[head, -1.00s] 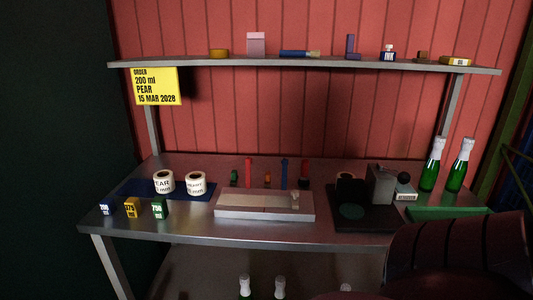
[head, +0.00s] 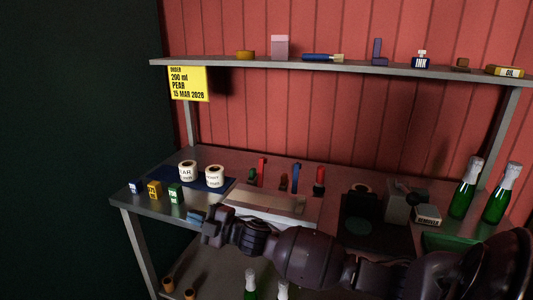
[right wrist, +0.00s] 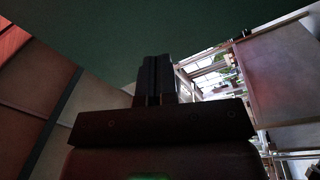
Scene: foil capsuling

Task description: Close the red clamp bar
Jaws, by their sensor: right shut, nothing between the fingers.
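A red upright bar (head: 262,170) stands at the back of the pale flat fixture (head: 270,205); it looks like the red clamp bar raised up, though it is small and dim. A blue upright piece (head: 296,177) and another red upright piece (head: 320,178) stand to its right. My right gripper (head: 195,217) is shut and empty, in front of the bench edge, left of and nearer than the fixture. My right forearm hides part of the fixture's front. In the right wrist view its closed fingers (right wrist: 156,80) touch nothing visible. My left gripper is out of view.
White label rolls (head: 188,171) and small coloured boxes (head: 155,190) are at the bench's left. A black mat with a grey device (head: 397,207) and green bottles (head: 464,190) are at the right. A shelf (head: 330,65) runs above.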

